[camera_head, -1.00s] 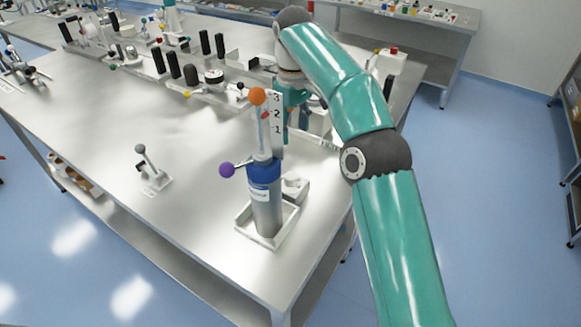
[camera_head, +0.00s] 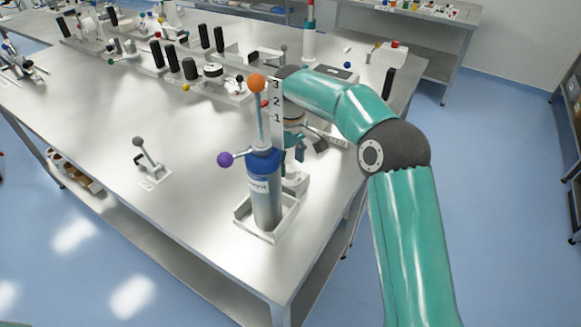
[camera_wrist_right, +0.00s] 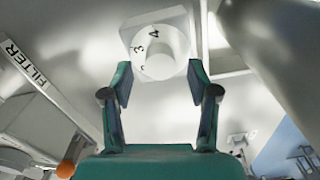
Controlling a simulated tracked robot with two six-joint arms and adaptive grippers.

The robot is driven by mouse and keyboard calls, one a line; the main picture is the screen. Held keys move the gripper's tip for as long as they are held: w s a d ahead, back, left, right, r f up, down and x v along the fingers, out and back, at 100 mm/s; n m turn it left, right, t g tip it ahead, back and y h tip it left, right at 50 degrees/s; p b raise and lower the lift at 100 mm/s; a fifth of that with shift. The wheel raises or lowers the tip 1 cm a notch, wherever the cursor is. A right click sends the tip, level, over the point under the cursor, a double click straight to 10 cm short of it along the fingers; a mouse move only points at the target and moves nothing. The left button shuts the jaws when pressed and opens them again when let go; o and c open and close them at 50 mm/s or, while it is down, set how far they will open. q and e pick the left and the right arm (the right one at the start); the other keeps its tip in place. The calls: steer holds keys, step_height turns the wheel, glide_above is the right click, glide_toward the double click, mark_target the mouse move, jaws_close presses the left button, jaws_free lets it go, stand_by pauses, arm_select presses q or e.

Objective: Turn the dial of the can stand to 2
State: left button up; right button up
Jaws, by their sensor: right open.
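The can stand (camera_head: 243,228) is a white tray at the table's front right corner, holding a grey can (camera_head: 266,205) with a blue collar. Its white dial (camera_head: 297,183) is beside the can, partly hidden by it. In the right wrist view the round dial (camera_wrist_right: 160,52) sits on a square white base, with 3 and 4 legible and another digit partly hidden. My right gripper (camera_wrist_right: 160,88) is open, its fingers on either side of the dial's near edge; contact cannot be told. In the head view this gripper (camera_head: 295,150) is above the dial, partly behind the numbered scale. My left gripper is out of view.
An orange ball (camera_head: 257,83) tops a rod above the can, beside a white scale (camera_head: 276,108) marked 1 to 3. A purple ball (camera_head: 224,160) sticks out left. A small lever (camera_head: 146,156) stands left on open table. Several black-handled devices line the back.

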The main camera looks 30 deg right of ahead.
steer(key=shift+f, duration=0.95)
jaws_close()
steer(key=shift+m, duration=1.5)
jaws_free()
